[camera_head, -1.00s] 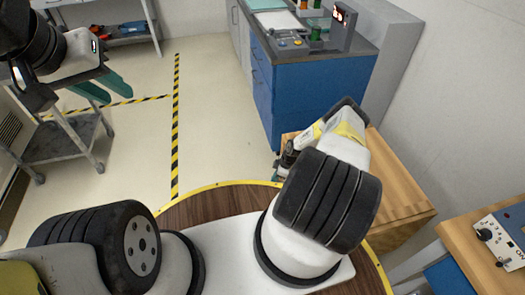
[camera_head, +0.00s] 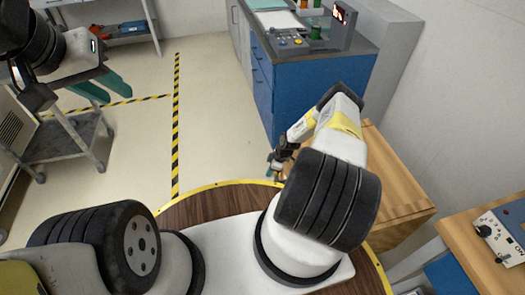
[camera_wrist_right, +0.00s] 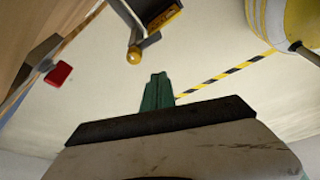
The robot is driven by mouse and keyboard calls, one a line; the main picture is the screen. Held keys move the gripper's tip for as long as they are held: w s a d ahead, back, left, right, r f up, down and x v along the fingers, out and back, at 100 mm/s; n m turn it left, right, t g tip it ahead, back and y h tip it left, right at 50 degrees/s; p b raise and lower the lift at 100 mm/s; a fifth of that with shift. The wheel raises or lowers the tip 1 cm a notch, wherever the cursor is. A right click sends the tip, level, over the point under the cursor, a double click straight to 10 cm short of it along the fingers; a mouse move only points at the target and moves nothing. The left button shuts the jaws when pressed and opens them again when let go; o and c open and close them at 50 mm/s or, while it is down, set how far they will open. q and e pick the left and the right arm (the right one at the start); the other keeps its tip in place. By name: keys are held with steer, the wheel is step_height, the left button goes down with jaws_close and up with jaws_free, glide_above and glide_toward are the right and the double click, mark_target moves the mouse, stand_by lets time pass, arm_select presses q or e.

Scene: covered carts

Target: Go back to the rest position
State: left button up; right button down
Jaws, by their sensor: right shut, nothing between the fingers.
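My left gripper (camera_head: 104,87) hangs in the upper left of the head view, its two green fingers apart with nothing between them. My right gripper (camera_head: 272,170) is small in the middle of the head view, just beyond the yellow rim of the round wooden deck and left of the wooden bench, and partly hidden by its own wrist. In the right wrist view its green fingers (camera_wrist_right: 157,92) are together and empty, over the pale floor.
A blue cabinet (camera_head: 313,97) with devices on its top stands ahead. A wooden bench (camera_head: 398,185) is close to the right of my right arm. A grey cart (camera_head: 68,143) stands left. Pale floor with striped tape (camera_head: 176,120) lies clear between.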

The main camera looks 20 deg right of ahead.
steer(key=w+d+r+m+h, duration=0.1)
steer(key=w+d+r, duration=0.1)
steer(key=r, duration=1.1)
steer(key=w+d+r+h, duration=0.1)
steer(key=w+d+r, duration=0.15)
steer(key=r, duration=1.15)
steer(key=s+a+r+m+t+h, duration=0.1)
steer(key=a+r+m, duration=0.1)
steer(key=r, duration=1)
steer(key=s+a+r+m, duration=0.2)
steer(key=r, duration=0.9)
steer(key=s+a+r+m+t, duration=0.1)
steer(key=s+a+r+m, duration=0.15)
steer(key=s+r, duration=0.5)
steer(key=s+a+r+m+t, duration=0.1)
steer(key=s+a+r, duration=0.3)
steer(key=r, duration=0.6)
steer(key=s+a+r+m+y, duration=0.1)
steer(key=s+a+r+m, duration=0.1)
steer(key=s, duration=0.6)
steer(key=s+a+r+m+t, duration=0.1)
steer(key=s+a+r+m, duration=0.1)
steer(key=s, duration=0.6)
steer(key=shift+s+r+t+y, duration=0.2)
steer(key=shift+t+y, duration=0.1)
steer(key=shift+y, duration=0.1)
